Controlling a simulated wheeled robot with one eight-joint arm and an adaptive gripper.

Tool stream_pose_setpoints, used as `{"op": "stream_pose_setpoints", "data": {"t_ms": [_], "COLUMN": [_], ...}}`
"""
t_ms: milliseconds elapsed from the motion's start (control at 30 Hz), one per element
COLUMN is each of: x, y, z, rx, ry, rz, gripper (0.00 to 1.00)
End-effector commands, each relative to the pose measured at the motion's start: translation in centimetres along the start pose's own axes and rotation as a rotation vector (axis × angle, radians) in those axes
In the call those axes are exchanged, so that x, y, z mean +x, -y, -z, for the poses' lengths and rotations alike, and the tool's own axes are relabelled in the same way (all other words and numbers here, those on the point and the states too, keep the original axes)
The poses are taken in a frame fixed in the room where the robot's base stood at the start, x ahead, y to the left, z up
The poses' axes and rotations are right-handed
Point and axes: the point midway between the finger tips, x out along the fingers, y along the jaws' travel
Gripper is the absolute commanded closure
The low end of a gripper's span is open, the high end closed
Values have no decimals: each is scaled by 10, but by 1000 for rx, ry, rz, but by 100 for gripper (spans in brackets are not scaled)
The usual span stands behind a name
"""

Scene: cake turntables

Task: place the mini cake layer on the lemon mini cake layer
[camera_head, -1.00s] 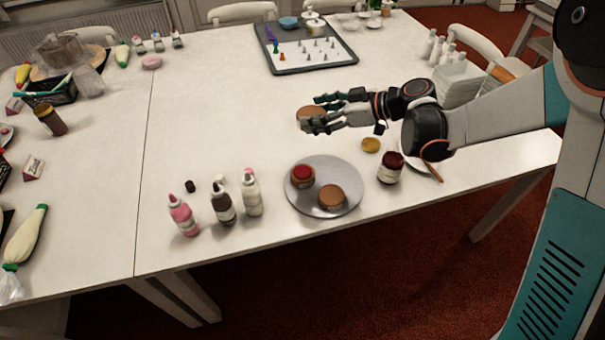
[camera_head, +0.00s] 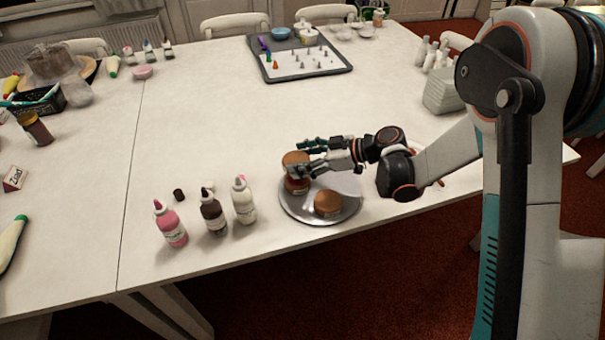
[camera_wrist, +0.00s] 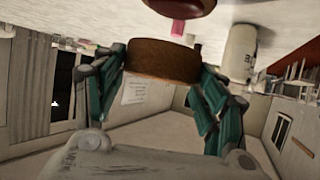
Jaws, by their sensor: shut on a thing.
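My gripper (camera_head: 300,163) is shut on a brown mini cake layer (camera_head: 295,157), which also shows between the fingers in the wrist view (camera_wrist: 163,60). The held layer is over a red-topped cake (camera_head: 297,187) at the left of the grey round plate (camera_head: 347,213). In the wrist view a dark red rounded thing (camera_wrist: 180,6) shows at the top edge, apart from the held layer. Another brown cake layer (camera_head: 328,202) sits on the plate's front part. I cannot tell which cake on the plate is lemon.
Pink (camera_head: 170,224), dark brown (camera_head: 213,215) and white (camera_head: 243,200) bottles stand left of the plate. A tray with small piping tips (camera_head: 345,68) lies at the back. The table's middle is clear.

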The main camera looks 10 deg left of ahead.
Motion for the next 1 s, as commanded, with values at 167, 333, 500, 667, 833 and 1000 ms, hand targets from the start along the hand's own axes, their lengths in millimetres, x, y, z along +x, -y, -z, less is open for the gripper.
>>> {"op": "stream_pose_setpoints", "data": {"t_ms": [167, 333, 500, 667, 833, 1000], "x": [6, 18, 19, 19, 19, 19], "y": [0, 0, 0, 0, 0, 0], "z": [-14, -36, -39, -39, -40, -40], "rx": [0, 0, 0, 0, 0, 0], "ry": [0, 0, 0, 0, 0, 0], "rz": [0, 0, 0, 0, 0, 0], "gripper": [58, 58, 58, 58, 14, 14]}}
